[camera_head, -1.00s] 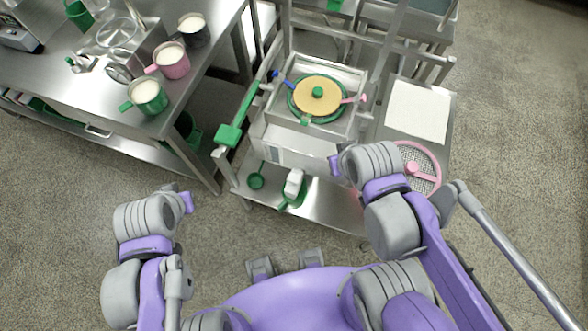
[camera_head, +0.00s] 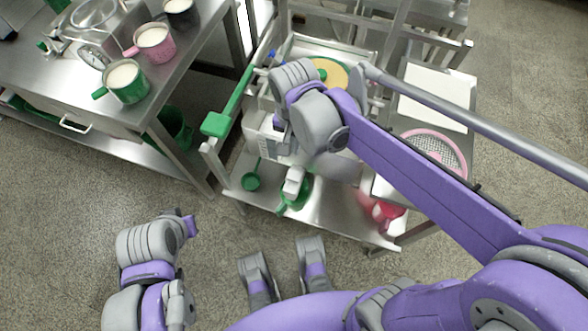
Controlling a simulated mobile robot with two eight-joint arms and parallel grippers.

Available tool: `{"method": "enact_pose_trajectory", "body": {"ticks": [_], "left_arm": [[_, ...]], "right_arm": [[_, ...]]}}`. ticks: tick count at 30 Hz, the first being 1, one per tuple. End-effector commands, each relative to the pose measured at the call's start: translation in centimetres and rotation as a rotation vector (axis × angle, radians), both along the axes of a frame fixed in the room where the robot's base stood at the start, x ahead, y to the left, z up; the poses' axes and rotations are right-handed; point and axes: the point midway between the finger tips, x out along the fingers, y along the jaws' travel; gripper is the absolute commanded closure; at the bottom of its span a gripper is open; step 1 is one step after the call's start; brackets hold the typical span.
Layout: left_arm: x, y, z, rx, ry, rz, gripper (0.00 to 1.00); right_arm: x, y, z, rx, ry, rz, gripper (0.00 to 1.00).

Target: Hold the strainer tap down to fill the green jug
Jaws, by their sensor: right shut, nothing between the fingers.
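A green jug (camera_head: 126,83) with white liquid stands on the left steel table. Under the mill, another green vessel (camera_head: 298,200) sits on the low shelf, partly covered by a white block-like part (camera_head: 293,182); I cannot make out the tap itself. My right gripper (camera_head: 281,118) is shut and empty at the front of the mill housing, above that vessel. My wrist partly covers it, and I cannot tell whether it touches anything. My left gripper (camera_head: 190,224) hangs low over the floor, apart from everything; its fingers are too small to read.
The left table also holds a pink jug (camera_head: 154,43) and a dark jug (camera_head: 181,12). A green-handled bar (camera_head: 215,124) runs along the mill's left side. A pink-rimmed sieve (camera_head: 432,152) and a red-pink vessel (camera_head: 385,210) are at the right. My forearm crosses this side.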

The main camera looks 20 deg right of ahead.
Motion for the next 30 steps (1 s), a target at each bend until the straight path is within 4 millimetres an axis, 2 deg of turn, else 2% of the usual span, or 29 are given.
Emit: {"method": "enact_pose_trajectory", "body": {"ticks": [8,11,24,30], "left_arm": [[0.0,0.0,-0.2,0.000,0.001,0.000,1.00],[0.0,0.0,-0.7,0.000,0.002,0.000,1.00],[0.1,0.0,-3.9,0.000,0.013,0.000,1.00],[0.2,0.0,-4.7,0.000,0.016,0.000,1.00]], "right_arm": [[0.0,0.0,-0.7,0.000,-0.001,0.001,1.00],[0.0,0.0,-2.2,0.000,-0.001,0.002,1.00],[0.0,0.0,-11.3,0.000,0.000,0.002,1.00],[0.0,0.0,-13.5,0.000,-0.001,0.003,1.00]]}}
